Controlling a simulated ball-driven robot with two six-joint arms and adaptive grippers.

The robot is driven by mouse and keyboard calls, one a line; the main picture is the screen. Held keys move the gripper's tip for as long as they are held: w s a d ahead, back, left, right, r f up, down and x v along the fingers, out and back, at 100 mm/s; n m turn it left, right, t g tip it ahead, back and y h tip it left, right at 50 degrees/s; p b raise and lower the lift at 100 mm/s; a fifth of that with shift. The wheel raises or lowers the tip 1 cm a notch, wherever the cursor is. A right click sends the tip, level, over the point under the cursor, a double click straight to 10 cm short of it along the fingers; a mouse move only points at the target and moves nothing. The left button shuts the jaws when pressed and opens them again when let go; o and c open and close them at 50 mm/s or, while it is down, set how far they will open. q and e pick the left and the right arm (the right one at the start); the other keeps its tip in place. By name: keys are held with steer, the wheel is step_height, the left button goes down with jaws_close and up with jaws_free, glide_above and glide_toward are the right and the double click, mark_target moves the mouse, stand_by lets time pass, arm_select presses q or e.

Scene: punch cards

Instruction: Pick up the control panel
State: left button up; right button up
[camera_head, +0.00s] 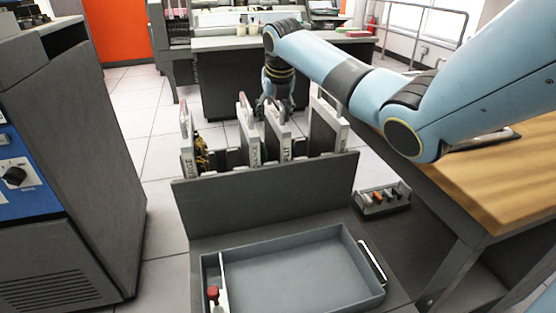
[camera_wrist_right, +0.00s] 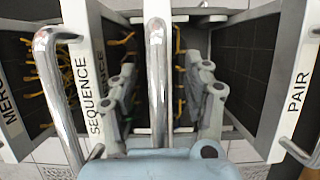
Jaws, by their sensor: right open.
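Several upright control panels with white edges stand in a dark grey rack (camera_head: 265,196) in the head view. They include the MERGE panel (camera_head: 188,150), the SEQUENCE panel (camera_head: 250,140), the SPLIT panel (camera_head: 279,137) and the PAIR panel (camera_head: 328,125). My right gripper (camera_head: 272,108) is low over the SPLIT panel. In the right wrist view, my open fingers (camera_wrist_right: 157,95) are on either side of a central metal handle (camera_wrist_right: 156,60). The SEQUENCE panel (camera_wrist_right: 93,80) is left of it and the PAIR panel (camera_wrist_right: 297,90) is right. My left gripper is out of view.
A wooden tabletop (camera_head: 470,185) is at right, with a small box of parts (camera_head: 384,207) beside the rack. A grey cabinet (camera_head: 75,120) stands left. Tiled floor shows between cabinet and rack.

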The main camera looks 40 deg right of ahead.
steer(key=shift+f, duration=0.1)
jaws_close()
stand_by(0.4)
steer(key=shift+w, duration=0.1)
